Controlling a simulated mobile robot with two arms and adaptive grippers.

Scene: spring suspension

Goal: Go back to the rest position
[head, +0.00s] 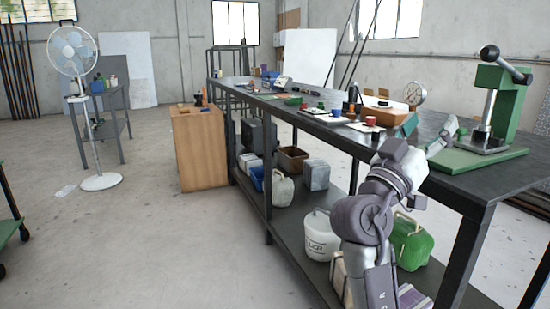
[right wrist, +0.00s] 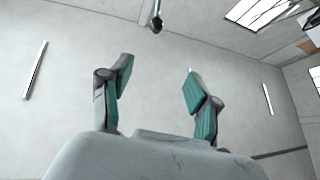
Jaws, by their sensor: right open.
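My right arm rises from the bottom of the head view, in front of the long dark workbench (head: 330,131). My right gripper (head: 430,126) is at the bench's near edge, left of the green press (head: 495,110). In the right wrist view my right gripper (right wrist: 157,76) is open. Its two teal-padded fingers stand apart with nothing between them, against a plain grey wall. My left gripper is not in view.
A red item (head: 370,121), a wooden box (head: 391,116) and a round dial (head: 414,93) are on the bench. Its lower shelf holds a green canister (head: 410,245) and white jugs. A wooden cabinet (head: 199,148) and white fan (head: 72,52) stand left.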

